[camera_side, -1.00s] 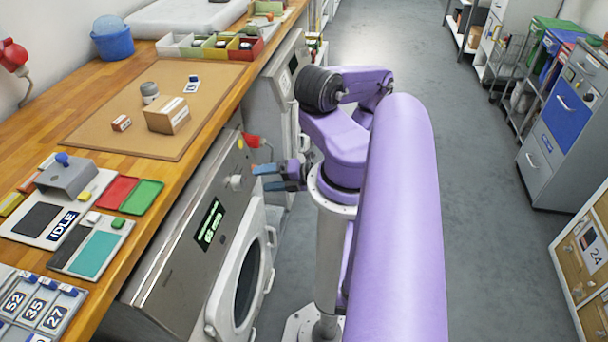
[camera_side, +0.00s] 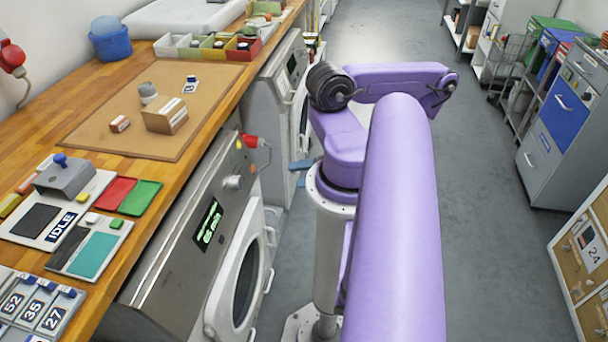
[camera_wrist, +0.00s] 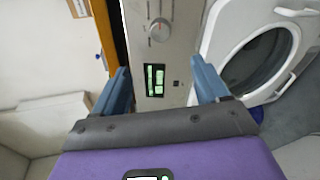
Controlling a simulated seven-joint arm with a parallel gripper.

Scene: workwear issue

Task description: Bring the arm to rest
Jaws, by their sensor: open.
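My arm is purple and stands in front of the washing machines in the side view. Its wrist end is mostly hidden behind my own links there, and only a blue finger of my gripper (camera_side: 301,164) shows, left of the arm. In the wrist view both blue fingers of my gripper (camera_wrist: 161,84) are spread apart with nothing between them. Past them are the grey control panel (camera_wrist: 157,55) of a washing machine, with a knob and a lit green display, and its round door (camera_wrist: 262,55). My gripper appears clear of the machine.
The wooden workbench (camera_side: 135,88) runs along the left, with a brown mat (camera_side: 190,105), a cardboard box (camera_side: 166,116) and small bins (camera_side: 215,47). A washing machine (camera_side: 190,260) stands below it. Open grey floor (camera_side: 490,210) lies to the right, with cabinets (camera_side: 560,130) beyond.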

